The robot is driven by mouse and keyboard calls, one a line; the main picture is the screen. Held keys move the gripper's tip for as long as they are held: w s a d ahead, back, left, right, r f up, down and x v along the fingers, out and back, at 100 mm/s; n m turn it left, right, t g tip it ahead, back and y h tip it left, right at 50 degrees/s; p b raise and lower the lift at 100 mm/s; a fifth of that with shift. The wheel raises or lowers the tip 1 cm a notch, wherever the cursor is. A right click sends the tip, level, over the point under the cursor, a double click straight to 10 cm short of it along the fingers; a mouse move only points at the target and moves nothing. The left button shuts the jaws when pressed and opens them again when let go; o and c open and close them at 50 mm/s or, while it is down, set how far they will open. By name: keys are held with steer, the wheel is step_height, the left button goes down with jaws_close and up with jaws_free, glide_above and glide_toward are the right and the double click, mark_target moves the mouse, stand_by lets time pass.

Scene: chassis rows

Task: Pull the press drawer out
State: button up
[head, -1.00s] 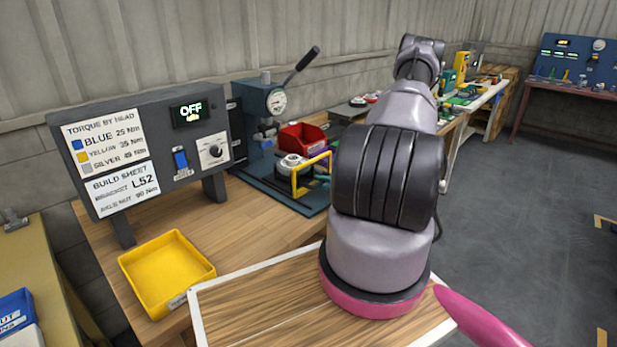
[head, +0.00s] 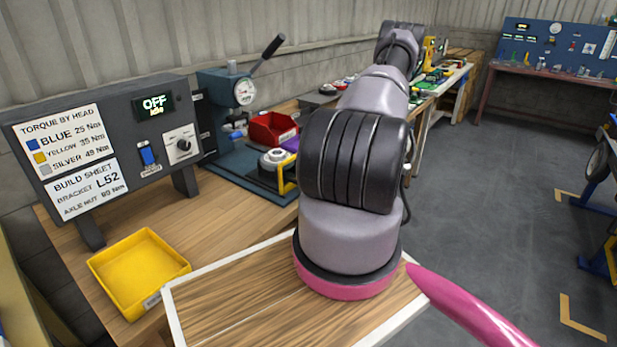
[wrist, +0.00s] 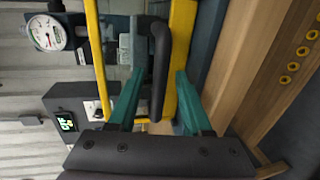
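The blue press (head: 213,120) stands on the workbench, with a round gauge (head: 244,92) and a raised lever. A yellow frame (head: 284,178) shows at its base, partly hidden behind my arm. In the wrist view, a yellow bar (wrist: 98,60) and a wider yellow piece (wrist: 184,50) run up the picture, with a black curved handle (wrist: 159,70) between them. My gripper (wrist: 160,75) is open, its two teal fingers on either side of the handle with gaps visible. Contact cannot be made out. My arm hides the gripper in the head view.
A red bin (head: 272,130) sits by the press. A dark control panel (head: 110,150) reading OFF stands left of it, with a yellow tray (head: 138,272) in front. Open grey floor (head: 480,200) lies to the right, with blue stands at the far right edge.

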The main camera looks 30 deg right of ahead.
steer(key=v, duration=1)
steer(key=shift+s, duration=0.35)
steer(key=shift+d+r, duration=0.1)
steer(key=w+a+r+n+g+y, duration=0.2)
steer(key=a+r+n+g, duration=0.3)
steer(key=a+r+n, duration=0.55)
steer(key=w+a+r+n+g+y, duration=0.25)
steer(key=a+r+n+g, duration=0.45)
steer(key=r+n, duration=0.7)
steer(key=s+a+r+n+t+h, duration=0.2)
steer(key=s+a+r+n+h, duration=0.2)
steer(key=r+n, duration=0.6)
steer(key=s+a+r+n+t+h, duration=0.2)
steer(key=s+a+r+n+h, duration=0.2)
steer(key=s+a+r+n, duration=0.3)
step_height(320, 180, up, 3)
steer(key=s+n, duration=0.2)
steer(key=n, duration=0.2)
steer(key=shift+s+t, duration=0.15)
steer(key=shift+t, duration=0.15)
